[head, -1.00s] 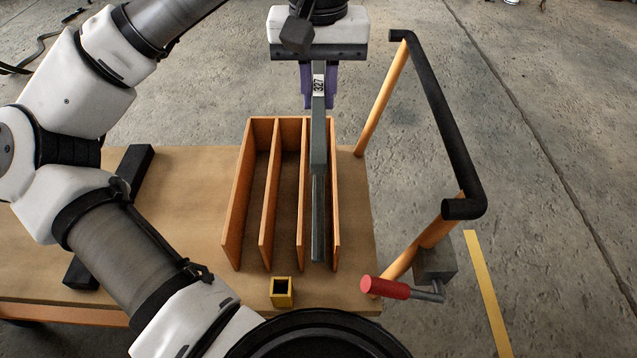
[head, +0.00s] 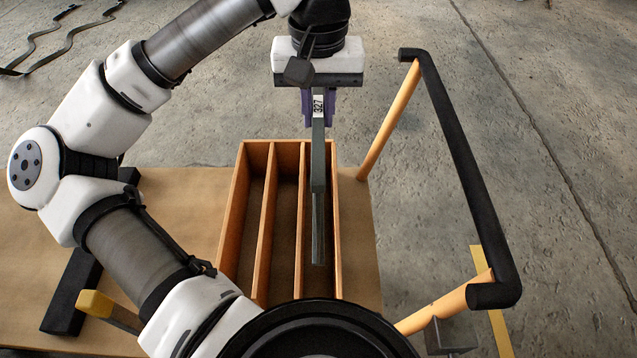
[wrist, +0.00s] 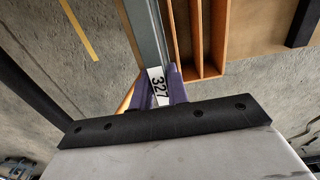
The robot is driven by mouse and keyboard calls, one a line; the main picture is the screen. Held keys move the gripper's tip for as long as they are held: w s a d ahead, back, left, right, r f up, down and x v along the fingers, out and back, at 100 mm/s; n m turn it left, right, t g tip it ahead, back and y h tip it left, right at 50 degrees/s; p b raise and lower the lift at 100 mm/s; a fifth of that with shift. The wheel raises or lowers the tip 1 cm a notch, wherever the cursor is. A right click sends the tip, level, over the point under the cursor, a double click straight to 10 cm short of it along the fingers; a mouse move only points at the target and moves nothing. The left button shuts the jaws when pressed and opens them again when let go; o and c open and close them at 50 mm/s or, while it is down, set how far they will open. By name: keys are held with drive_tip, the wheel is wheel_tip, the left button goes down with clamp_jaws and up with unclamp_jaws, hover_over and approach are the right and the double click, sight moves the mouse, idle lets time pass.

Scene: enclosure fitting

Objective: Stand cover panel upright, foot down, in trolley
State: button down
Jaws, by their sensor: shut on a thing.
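The cover panel (head: 318,180) is a grey, narrow plate seen nearly edge-on, with a white label reading 327 near its top. My gripper (head: 318,105) has purple fingers shut on the panel's upper end. In the wrist view the fingers (wrist: 160,92) pinch the panel (wrist: 147,35) beside the label. The panel hangs over the rightmost slot of the orange slotted rack on the trolley (head: 337,215). I cannot tell whether its lower end touches the slot floor.
The trolley's wooden deck (head: 190,215) spreads left of the rack. A black and orange handle (head: 450,140) rises at the right. A black bar (head: 75,290) and a yellow-ended piece (head: 95,302) lie at lower left. Concrete floor surrounds the trolley.

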wheel_tip(320, 180, down, 15)
drive_tip(key=shift+r+p, duration=0.1)
drive_tip(key=shift+p, duration=0.4)
drive_tip(key=c, duration=1.4)
unclamp_jaws()
drive_tip(key=shift+o, duration=0.2)
wheel_tip(320, 180, up, 12)
drive_tip(key=shift+f+b, duration=0.1)
drive_tip(key=shift+b, duration=0.65)
